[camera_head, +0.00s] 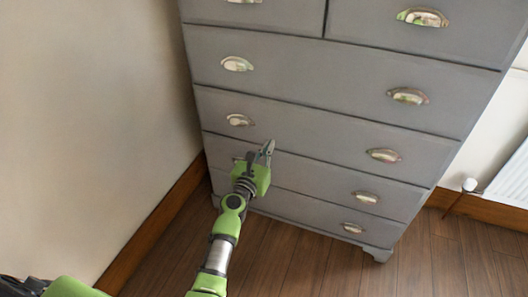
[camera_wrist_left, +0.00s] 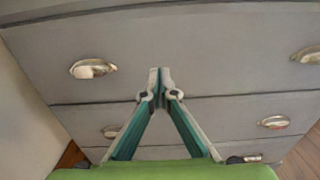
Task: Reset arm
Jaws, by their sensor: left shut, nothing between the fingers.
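My left gripper (camera_head: 266,150) is in front of the grey chest of drawers (camera_head: 300,80), near its lower left drawers. In the left wrist view the two fingers (camera_wrist_left: 160,75) meet at their tips with nothing between them, in front of a grey drawer face (camera_wrist_left: 220,65). A cup-shaped metal handle (camera_wrist_left: 93,68) lies to the left of the fingertips, apart from them. All the drawers in view look closed. I cannot tell whether the fingertips touch the drawer front. My right gripper is not in view.
A plain wall (camera_head: 80,120) with a wooden skirting board (camera_head: 155,230) stands to the left of the chest. A white radiator (camera_head: 510,178) is at the right. The wooden floor (camera_head: 320,265) in front of the chest is clear.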

